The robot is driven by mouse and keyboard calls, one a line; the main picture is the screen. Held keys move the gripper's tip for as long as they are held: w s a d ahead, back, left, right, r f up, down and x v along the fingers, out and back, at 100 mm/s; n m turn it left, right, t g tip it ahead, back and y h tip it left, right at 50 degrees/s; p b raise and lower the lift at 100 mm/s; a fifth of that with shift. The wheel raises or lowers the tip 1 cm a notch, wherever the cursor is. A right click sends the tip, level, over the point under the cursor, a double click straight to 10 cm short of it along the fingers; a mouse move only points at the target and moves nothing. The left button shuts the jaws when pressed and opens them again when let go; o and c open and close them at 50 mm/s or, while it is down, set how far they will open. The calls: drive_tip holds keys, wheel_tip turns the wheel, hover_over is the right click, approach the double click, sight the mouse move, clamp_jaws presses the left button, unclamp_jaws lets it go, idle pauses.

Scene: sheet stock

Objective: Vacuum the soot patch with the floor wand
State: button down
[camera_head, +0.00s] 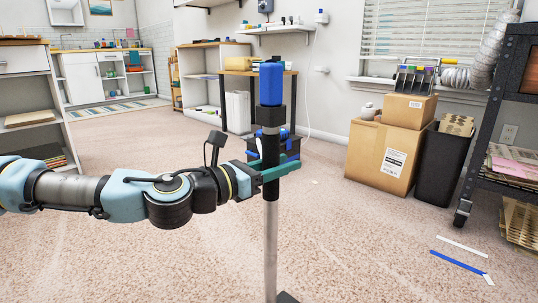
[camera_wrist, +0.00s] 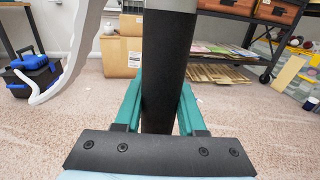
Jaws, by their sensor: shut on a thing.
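The floor wand (camera_head: 271,245) stands upright in front of me, with a blue top, a black grip section and a grey metal tube. Part of its dark foot shows at the bottom edge of the head view. My gripper (camera_head: 277,170), with green fingers, is shut around the black section below the blue top. In the wrist view the wand's black shaft (camera_wrist: 167,75) stands between the green fingers of my gripper (camera_wrist: 165,105). I see no soot patch on the carpet in either view.
A black box with blue parts (camera_wrist: 38,75) stands on the floor behind the wand. Cardboard boxes (camera_head: 383,160), a black bin (camera_head: 440,165) and a dark wheeled rack (camera_head: 488,120) stand at right. Blue tape (camera_head: 458,260) lies on the carpet. The middle carpet is mostly clear.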

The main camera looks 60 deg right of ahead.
drive_tip(key=s+a+r+p, duration=0.1)
drive_tip(key=s+a+p, duration=0.1)
drive_tip(key=s, duration=0.6)
drive_tip(key=s+a+r+p, duration=0.1)
drive_tip(key=s+a+p, duration=0.2)
drive_tip(key=s, duration=0.5)
drive_tip(key=s+a+r+p, duration=0.1)
drive_tip(key=s+a+p, duration=0.2)
drive_tip(key=s, duration=0.6)
drive_tip(key=shift+r+p, duration=0.35)
drive_tip(key=shift+p, duration=0.15)
drive_tip(key=shift+s, duration=0.1)
